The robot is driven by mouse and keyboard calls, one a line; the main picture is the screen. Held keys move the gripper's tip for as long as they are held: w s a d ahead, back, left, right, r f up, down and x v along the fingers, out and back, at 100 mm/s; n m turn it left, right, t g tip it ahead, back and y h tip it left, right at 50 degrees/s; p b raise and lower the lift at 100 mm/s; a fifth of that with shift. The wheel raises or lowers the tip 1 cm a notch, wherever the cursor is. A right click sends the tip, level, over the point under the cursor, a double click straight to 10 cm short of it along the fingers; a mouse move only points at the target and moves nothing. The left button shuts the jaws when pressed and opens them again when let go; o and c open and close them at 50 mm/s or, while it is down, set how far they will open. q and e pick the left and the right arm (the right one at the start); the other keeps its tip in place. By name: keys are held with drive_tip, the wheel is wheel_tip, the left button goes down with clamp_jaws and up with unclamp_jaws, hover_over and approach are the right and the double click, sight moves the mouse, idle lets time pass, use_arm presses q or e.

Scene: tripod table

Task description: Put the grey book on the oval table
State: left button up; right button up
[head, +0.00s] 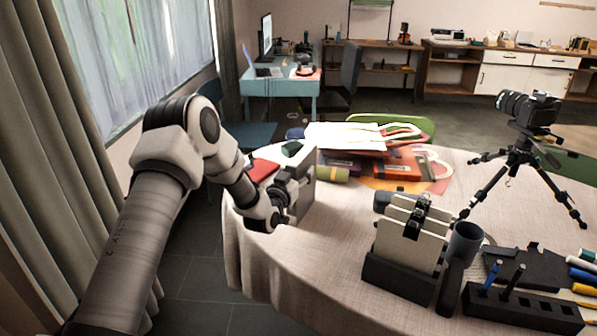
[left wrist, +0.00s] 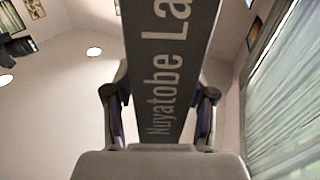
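The grey book (head: 304,187) is upright at the left edge of the oval table (head: 335,255), which has a pale cloth. My left gripper (head: 289,190) reaches in from the left and is shut on the book. In the left wrist view the book (left wrist: 168,70) stands between the two fingers (left wrist: 160,112), its lettered dark grey face towards the camera. The gripper hides part of the book in the head view. I cannot tell whether its lower edge touches the cloth. My right gripper is not in view.
Papers and colourful folders (head: 385,160) are piled behind the book. A camera on a tripod (head: 520,150) stands at the right. A dark holder with pale cards (head: 408,240), a grey cup-like item (head: 463,245) and a pen block (head: 515,308) stand at front right. Cloth left of the holder is bare.

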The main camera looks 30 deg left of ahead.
use_arm(q)
drive_tip(key=shift+r, duration=0.15)
drive_tip(key=shift+s, duration=0.2)
drive_tip(key=s+d, duration=0.2)
drive_tip(key=s, duration=0.9)
drive_tip(key=shift+s+f, duration=0.2)
drive_tip(key=shift+s, duration=0.05)
